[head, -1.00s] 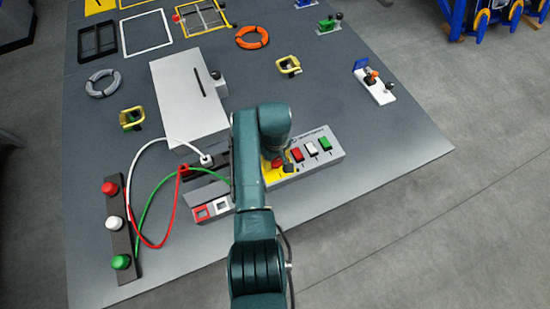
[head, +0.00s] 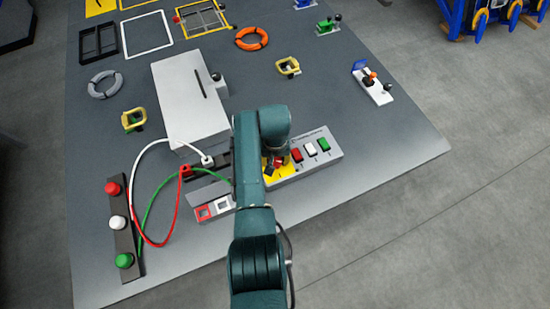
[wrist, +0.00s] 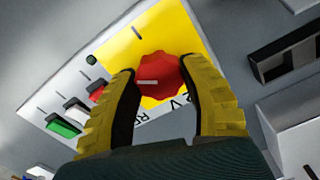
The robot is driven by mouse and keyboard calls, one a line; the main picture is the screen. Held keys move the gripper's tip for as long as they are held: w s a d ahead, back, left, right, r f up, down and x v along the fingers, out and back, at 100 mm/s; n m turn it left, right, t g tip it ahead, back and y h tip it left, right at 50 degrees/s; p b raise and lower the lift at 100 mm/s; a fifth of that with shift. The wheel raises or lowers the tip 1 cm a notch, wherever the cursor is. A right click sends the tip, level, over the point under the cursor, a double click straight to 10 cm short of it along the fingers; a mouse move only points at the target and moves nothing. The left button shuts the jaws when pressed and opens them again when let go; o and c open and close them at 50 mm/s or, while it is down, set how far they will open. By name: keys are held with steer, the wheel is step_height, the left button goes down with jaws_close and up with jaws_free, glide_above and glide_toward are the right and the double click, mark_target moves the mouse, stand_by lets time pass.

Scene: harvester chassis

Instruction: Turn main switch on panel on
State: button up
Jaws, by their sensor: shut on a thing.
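The main switch is a red, scalloped knob (wrist: 160,76) on a yellow plate (wrist: 176,28) at one end of the light grey panel (head: 331,139). In the wrist view my gripper (wrist: 159,72) has its two yellow fingers on opposite sides of the knob, closed on it. A short pale mark shows on the knob's face. A black tick is on the yellow plate above it. Part of the printed lettering beside the knob is hidden by the fingers. In the head view my arm covers part of the yellow plate and the knob.
Red (head: 297,154), white (head: 310,149) and green (head: 323,144) buttons sit beside the knob on the panel. A grey box (head: 188,100), cables and a button strip (head: 120,222) lie to the left. Open board surface lies to the right of the panel.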

mark_target(276, 161)
steer(key=m, duration=0.5)
steer(key=shift+f+m+p, duration=0.1)
steer(key=shift+m+p, duration=0.2)
steer(key=m, duration=0.5)
steer(key=shift+d+m, duration=0.1)
steer(key=shift+m, duration=0.2)
steer(key=o, duration=1.2)
steer(key=shift+w+r, duration=0.1)
steer(key=shift+r, duration=0.35)
step_height(276, 161, up, 11)
steer(key=shift+r, duration=0.15)
